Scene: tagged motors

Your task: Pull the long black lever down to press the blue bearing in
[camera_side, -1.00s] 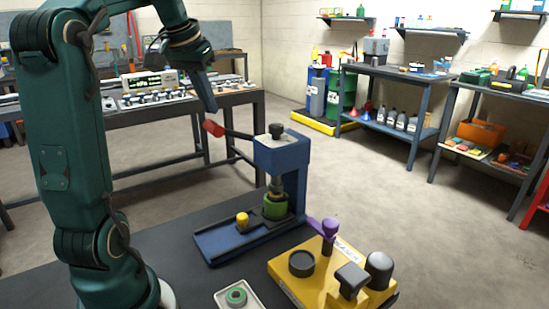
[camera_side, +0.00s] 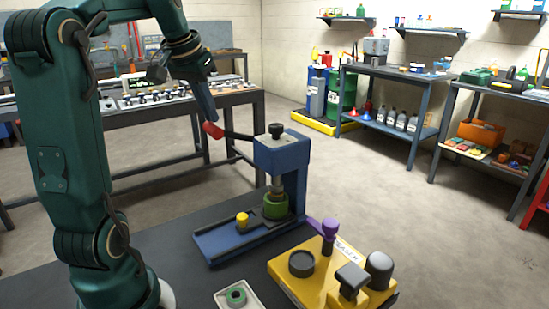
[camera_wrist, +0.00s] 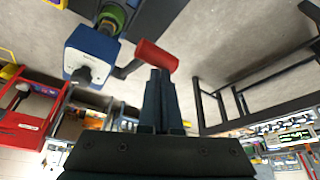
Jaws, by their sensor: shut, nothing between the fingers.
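The blue press (camera_side: 284,158) stands on a blue base on the dark bench. Its long black lever (camera_side: 238,134) sticks out left from the press head, slightly raised, and ends in a red grip (camera_side: 212,130). A green part (camera_side: 276,206) sits under the ram; I cannot make out the blue bearing. My gripper (camera_side: 211,120) is shut and empty, with its tips right above the red grip, seemingly touching it. In the wrist view the shut fingertips (camera_wrist: 158,72) overlap the red grip (camera_wrist: 156,55), beside the blue press head (camera_wrist: 91,50).
A yellow fixture (camera_side: 333,279) with black knobs and a purple lever stands at the right front. A white tray (camera_side: 252,304) with a green ring lies at the front edge. A yellow-topped peg (camera_side: 242,219) stands on the press base. The space left of the lever is open.

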